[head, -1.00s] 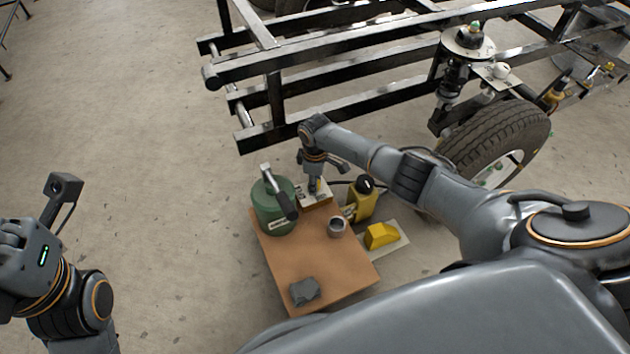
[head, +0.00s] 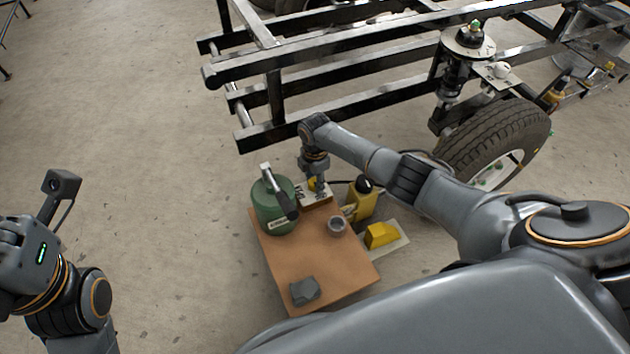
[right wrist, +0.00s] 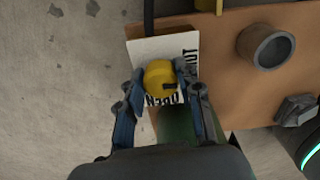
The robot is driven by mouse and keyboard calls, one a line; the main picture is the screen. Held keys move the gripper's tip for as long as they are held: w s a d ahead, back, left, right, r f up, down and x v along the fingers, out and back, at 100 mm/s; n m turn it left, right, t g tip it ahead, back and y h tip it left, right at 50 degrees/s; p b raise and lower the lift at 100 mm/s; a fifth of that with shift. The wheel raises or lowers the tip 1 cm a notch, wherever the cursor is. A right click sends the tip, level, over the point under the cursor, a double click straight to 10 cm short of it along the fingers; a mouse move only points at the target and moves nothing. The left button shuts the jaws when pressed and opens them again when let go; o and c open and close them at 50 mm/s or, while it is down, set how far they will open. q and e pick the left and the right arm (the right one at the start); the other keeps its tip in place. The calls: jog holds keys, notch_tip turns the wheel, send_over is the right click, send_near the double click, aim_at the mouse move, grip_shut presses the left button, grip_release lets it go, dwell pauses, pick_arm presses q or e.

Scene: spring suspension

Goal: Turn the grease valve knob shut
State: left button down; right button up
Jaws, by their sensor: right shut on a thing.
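The yellow grease valve knob (right wrist: 160,79) sits on a white plate (right wrist: 150,48) with black lettering, part of which reads OPEN. A dark mark shows on the knob's right side. My right gripper (right wrist: 159,84) points down over the plate and is shut on the knob, one finger on each side. In the head view the right gripper (head: 317,190) is at the far edge of the brown board, and the knob (head: 313,183) is partly hidden by it. My left wrist shows at the left edge of the head view, but its fingers do not.
A green canister (head: 272,210) with a lever stands left of the plate. A yellow bottle (head: 361,203) and yellow block (head: 381,235) are to the right.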

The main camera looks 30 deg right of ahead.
aim_at(314, 181)
jog(key=shift+n, duration=0.4)
jog(key=o, duration=1.2)
jog(key=shift+c, duration=0.2)
jog(key=shift+r, duration=0.1)
notch_tip(314, 181, up, 12)
